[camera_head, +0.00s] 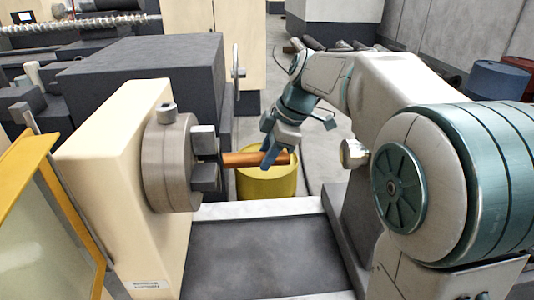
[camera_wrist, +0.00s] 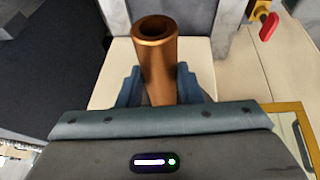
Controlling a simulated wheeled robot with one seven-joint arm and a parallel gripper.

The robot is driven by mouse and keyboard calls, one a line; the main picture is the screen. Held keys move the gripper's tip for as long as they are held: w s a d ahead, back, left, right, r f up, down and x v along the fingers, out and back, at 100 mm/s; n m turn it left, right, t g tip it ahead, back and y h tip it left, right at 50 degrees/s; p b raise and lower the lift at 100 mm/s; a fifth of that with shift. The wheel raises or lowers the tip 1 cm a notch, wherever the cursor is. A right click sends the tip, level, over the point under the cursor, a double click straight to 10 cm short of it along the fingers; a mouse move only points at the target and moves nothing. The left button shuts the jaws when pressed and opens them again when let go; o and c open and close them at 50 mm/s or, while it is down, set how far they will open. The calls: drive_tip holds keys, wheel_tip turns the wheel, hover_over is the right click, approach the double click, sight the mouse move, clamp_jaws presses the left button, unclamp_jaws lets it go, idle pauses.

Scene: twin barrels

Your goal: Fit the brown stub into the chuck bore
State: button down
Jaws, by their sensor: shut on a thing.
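The brown stub (camera_head: 242,159) is a copper-coloured rod held roughly level in the head view. Its left end lies close to the jaws of the grey chuck (camera_head: 165,165), which is mounted on a cream headstock (camera_head: 115,170). I cannot tell whether the stub's end has passed between the jaws; the bore faces right and is hidden. My gripper (camera_head: 275,154) is shut on the stub toward its right end. In the wrist view the stub (camera_wrist: 157,70) stands between the fingers of my gripper (camera_wrist: 160,88), with a hollow round end showing at the top.
A yellow barrel (camera_head: 268,184) stands on the floor behind the stub. A dark grey machine bed (camera_head: 265,255) lies below. A large dark block (camera_head: 140,75) is behind the headstock, and a yellow-framed panel (camera_head: 25,200) is at the left. A red knob (camera_wrist: 268,26) shows in the wrist view.

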sight(225, 156)
drive_tip(key=shift+a+r, duration=0.1)
drive_tip(key=shift+a, duration=4.6)
drive_tip(key=c, duration=0.9)
unclamp_jaws()
drive_tip(key=shift+s+f, duration=0.1)
drive_tip(key=shift+f, duration=0.1)
drive_tip(key=shift+r, duration=0.1)
drive_tip(key=v, duration=1.4)
drive_tip(key=shift+b, duration=0.4)
drive_tip(key=shift+d, duration=0.1)
